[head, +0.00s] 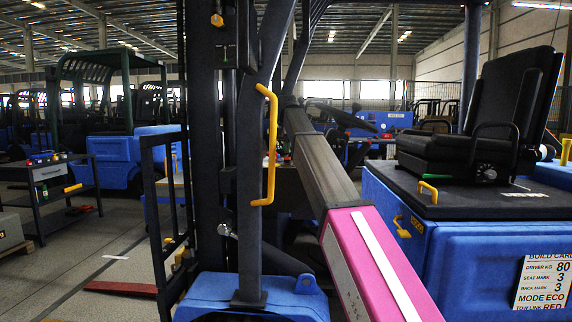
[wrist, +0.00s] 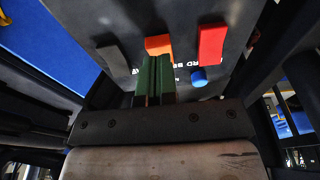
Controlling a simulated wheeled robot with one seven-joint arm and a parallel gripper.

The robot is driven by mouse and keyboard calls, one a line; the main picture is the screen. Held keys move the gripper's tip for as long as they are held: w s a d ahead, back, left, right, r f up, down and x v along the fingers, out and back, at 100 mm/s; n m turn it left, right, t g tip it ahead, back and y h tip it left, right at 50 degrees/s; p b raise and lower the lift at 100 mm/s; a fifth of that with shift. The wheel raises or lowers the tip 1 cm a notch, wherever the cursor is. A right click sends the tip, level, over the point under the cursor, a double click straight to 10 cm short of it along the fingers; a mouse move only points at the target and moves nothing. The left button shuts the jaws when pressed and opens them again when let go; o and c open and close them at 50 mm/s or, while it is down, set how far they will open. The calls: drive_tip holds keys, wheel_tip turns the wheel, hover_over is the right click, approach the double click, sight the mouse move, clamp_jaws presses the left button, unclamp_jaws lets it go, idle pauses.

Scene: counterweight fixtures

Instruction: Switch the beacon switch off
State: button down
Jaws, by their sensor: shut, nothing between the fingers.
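In the wrist view, a dark panel (wrist: 125,22) carries a grey block-shaped switch (wrist: 113,57), an orange one (wrist: 158,44), a red one (wrist: 211,42) and a blue round knob (wrist: 199,77). White lettering is partly hidden, so I cannot tell from it which switch is the beacon switch. My gripper (wrist: 155,60) has green fingers, shut and empty. Their tips are right at the lower edge of the orange switch and overlap it in the picture. I cannot tell whether they touch it. My gripper and the panel's switches are not visible in the head view.
In the head view, a dark mast post with a yellow grab handle (head: 267,145) stands near the middle. A black seat (head: 480,130) sits on a blue truck body (head: 460,250) with a build card (head: 543,282) at the right. A dark trolley (head: 55,200) stands at the left beside open floor.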

drive_tip(key=shift+f, duration=0.95)
idle(0.6)
drive_tip(key=shift+r, duration=3.5)
